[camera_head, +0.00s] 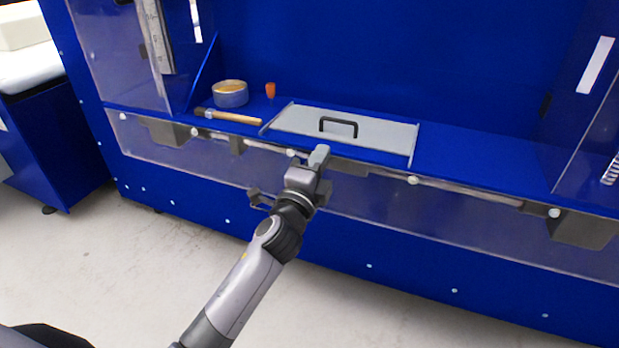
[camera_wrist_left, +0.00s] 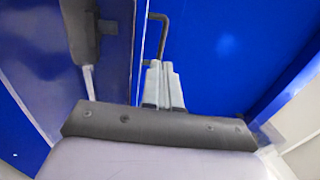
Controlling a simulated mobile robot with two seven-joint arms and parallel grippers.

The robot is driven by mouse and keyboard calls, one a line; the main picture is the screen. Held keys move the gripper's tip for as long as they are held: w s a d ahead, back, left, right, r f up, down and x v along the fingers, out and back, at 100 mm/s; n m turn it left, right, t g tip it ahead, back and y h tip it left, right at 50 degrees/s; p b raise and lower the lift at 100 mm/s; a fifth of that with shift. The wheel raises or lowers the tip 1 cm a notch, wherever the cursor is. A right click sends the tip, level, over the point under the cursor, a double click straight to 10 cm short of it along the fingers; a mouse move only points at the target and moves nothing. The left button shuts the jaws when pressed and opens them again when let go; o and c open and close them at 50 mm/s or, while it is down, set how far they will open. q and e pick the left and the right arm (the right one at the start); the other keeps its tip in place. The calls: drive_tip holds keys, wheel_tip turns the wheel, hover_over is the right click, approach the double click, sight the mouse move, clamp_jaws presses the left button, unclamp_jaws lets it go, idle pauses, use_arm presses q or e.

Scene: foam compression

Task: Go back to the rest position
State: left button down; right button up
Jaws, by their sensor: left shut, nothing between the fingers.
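My left gripper (camera_head: 319,153) is in front of the blue machine's ledge, near the front edge of a grey plate. It is shut and empty. In the left wrist view its two fingertips (camera_wrist_left: 162,82) are together, with a black handle (camera_wrist_left: 160,40) beyond them. My right gripper is in neither view. The grey plate (camera_head: 385,140) lies flat on the ledge with its black handle (camera_head: 338,127) standing up. Contact between the fingertips and the plate cannot be told.
On the blue ledge (camera_head: 470,150) stand a round tin (camera_head: 231,93) and a small orange object (camera_head: 270,90), beside a brush with a wooden handle (camera_head: 235,117). A clear front panel with a rail runs below the ledge. The pale floor (camera_head: 130,255) in front is clear.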

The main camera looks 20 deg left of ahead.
use_arm(q)
drive_tip(key=s+a+f+n+g+h, duration=0.1)
drive_tip(key=s+f+n+g, duration=0.55)
drive_tip(key=s+f, duration=0.75)
drive_tip(key=s+a+f+n+g+h, duration=0.1)
drive_tip(key=s+f+n+g, duration=0.3)
drive_tip(key=s+f+n, duration=1)
wheel_tip(320, 180, up, 18)
drive_tip(key=s+m+p, duration=0.2)
drive_tip(key=m+p, duration=0.2)
drive_tip(key=p, duration=1.4)
drive_tip(key=shift+s+a+t+y+p, duration=0.3)
drive_tip(key=shift+s+a+t, duration=0.05)
drive_tip(key=shift+s+a, duration=0.05)
drive_tip(key=shift+m, duration=0.25)
